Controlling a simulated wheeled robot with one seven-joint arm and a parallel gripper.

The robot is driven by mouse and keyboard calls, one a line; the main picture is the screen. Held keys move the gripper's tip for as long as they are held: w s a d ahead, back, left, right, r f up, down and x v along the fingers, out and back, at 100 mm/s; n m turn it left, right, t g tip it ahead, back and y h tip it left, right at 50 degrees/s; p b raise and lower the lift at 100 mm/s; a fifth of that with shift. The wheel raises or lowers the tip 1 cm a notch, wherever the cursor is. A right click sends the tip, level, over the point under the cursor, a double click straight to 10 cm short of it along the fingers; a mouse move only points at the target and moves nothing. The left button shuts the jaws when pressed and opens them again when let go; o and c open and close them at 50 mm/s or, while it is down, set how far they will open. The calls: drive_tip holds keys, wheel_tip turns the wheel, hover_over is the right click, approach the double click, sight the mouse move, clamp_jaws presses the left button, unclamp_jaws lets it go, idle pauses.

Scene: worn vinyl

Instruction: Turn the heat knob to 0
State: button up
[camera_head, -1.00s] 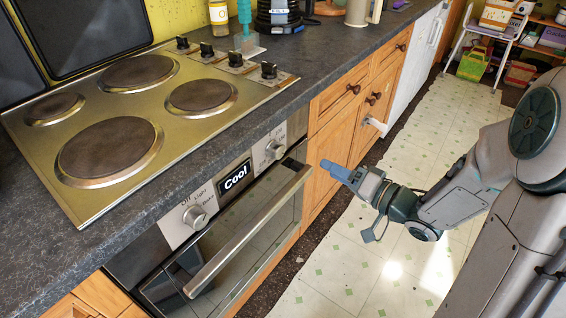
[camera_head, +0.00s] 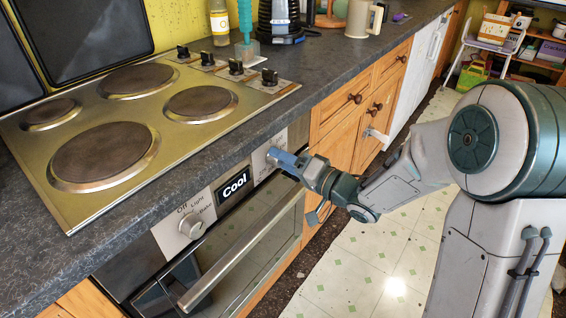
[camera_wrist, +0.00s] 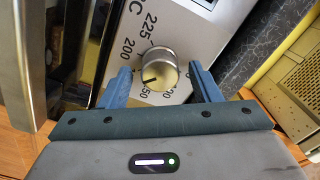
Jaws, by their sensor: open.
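The heat knob (camera_wrist: 157,72) is a round silver knob on the oven's front panel, ringed by printed numbers such as 200 and 225. Its dark pointer line points to the lower left in the wrist view, below the 200. My gripper (camera_wrist: 161,68) is open, with one blue finger on each side of the knob. I cannot tell whether either finger touches it. In the head view my gripper (camera_head: 280,158) is at the right end of the panel and mostly hides the heat knob.
A second knob (camera_head: 192,226), marked Off, Light and Bake, sits left of the display (camera_head: 233,187) reading "Cool". The oven door handle (camera_head: 240,250) runs just below the panel. The countertop (camera_head: 330,70) with the hob (camera_head: 215,140) overhangs above.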

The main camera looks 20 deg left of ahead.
drive_tip(key=shift+w+a, duration=0.15)
drive_tip(key=shift+a, duration=0.15)
drive_tip(key=c, duration=1)
drive_tip(key=shift+n, duration=0.3)
